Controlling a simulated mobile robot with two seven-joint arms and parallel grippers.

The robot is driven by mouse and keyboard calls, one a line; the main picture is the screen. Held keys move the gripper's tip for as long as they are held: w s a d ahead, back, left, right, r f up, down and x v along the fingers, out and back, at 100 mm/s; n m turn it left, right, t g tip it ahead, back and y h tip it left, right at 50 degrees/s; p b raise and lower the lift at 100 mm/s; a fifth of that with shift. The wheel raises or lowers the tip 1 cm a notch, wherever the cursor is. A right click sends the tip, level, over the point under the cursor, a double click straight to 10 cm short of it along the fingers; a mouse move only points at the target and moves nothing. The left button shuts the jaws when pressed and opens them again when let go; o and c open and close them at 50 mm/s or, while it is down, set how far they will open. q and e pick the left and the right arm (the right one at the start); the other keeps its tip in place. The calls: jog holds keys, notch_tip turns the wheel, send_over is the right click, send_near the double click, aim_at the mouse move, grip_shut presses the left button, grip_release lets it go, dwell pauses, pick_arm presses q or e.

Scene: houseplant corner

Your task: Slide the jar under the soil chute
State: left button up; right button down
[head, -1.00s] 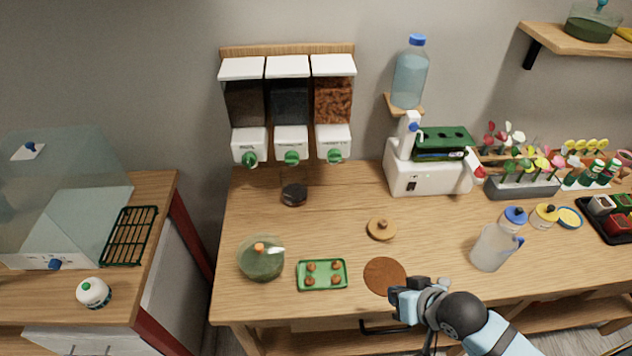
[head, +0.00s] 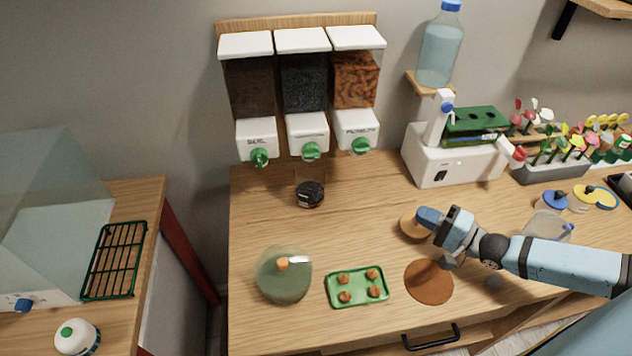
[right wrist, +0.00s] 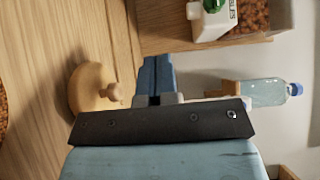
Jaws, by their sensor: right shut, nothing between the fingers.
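A rounded greenish see-through glass jar (head: 284,283) stands at the front left of the table, with an orange-tipped thing at its top. A smaller clear vessel with dark contents (head: 310,195) stands below the middle dispenser. The soil chute (head: 258,142), with a green knob, is the leftmost of three wall dispensers. My right gripper (head: 428,217) is shut and empty, beside or above a round wooden lid (head: 410,226) with a knob. In the right wrist view the closed fingers (right wrist: 154,78) point past the lid (right wrist: 92,88). My left gripper is not in view.
A green tray (head: 336,301) with several brown lumps lies right of the large jar. A brown disc (head: 429,282) lies in front of my right gripper. A white machine (head: 425,165) stands at the back. The table's left part before the dispensers is mostly clear.

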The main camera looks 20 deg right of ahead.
aim_at(310, 184)
jog(key=shift+w+f, duration=0.1)
jog(key=shift+w, duration=0.1)
jog(key=shift+w+a, duration=0.1)
jog(key=shift+w, duration=0.2)
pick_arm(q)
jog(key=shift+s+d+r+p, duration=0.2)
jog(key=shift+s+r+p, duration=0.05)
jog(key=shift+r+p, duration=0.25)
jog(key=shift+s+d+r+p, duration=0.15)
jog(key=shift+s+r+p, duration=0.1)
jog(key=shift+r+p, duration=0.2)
pick_arm(e)
jog(key=a+x, duration=0.1)
jog(key=x, duration=0.6)
jog(key=s+x, duration=0.1)
jog(key=x, duration=0.6)
jog(key=a+x, duration=0.1)
jog(key=x, duration=0.6)
jog(key=shift+a+r, duration=0.25)
jog(key=shift+a, duration=0.25)
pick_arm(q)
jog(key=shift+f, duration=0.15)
